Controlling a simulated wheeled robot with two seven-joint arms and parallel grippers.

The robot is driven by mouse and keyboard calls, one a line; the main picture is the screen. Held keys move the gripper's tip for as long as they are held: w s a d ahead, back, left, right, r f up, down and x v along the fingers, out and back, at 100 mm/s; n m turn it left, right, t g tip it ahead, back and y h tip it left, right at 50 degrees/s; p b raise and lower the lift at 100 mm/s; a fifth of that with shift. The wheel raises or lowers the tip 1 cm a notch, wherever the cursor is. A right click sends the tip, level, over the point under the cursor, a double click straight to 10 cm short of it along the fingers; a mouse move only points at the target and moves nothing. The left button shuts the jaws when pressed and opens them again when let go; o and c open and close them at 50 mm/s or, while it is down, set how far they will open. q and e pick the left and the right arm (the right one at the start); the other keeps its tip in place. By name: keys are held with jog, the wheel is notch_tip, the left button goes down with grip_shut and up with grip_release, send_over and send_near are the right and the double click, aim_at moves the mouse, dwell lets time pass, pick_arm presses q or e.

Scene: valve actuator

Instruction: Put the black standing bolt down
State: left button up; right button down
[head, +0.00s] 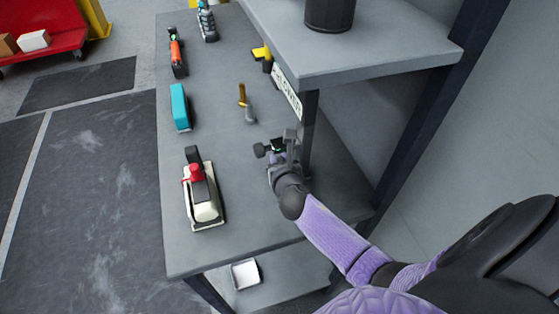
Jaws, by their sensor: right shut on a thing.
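My right gripper (279,156) is at the end of the purple arm that comes in from the lower right. It is over the grey workbench (240,210), beside the shelf post. It is shut on a small dark piece, which looks like the black bolt (260,150). The fingers hide much of it, and I cannot tell whether it touches the bench top. A brass-coloured and grey bolt-like pair of pieces (247,103) stands on the bench just beyond the gripper. My left gripper is not in view.
An upper shelf (350,62) with a dark pot (329,14) overhangs on the right. A cream and red tool (203,197), a teal box (180,108) and an orange tool (177,55) line the bench's left edge. Bare bench lies between them and the gripper.

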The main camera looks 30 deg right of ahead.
jog(key=shift+f, duration=0.1)
jog(key=c, duration=1)
grip_release()
jog(key=shift+f, duration=0.1)
jog(key=o, duration=0.5)
jog(key=shift+c, duration=0.2)
jog(key=shift+s+r, duration=0.15)
jog(key=shift+r, duration=0.15)
jog(key=p+v, duration=0.4)
jog(key=v, duration=0.7)
jog(key=shift+s+a+r, duration=0.1)
jog(key=shift+s+a, duration=0.05)
jog(key=shift+s, duration=0.15)
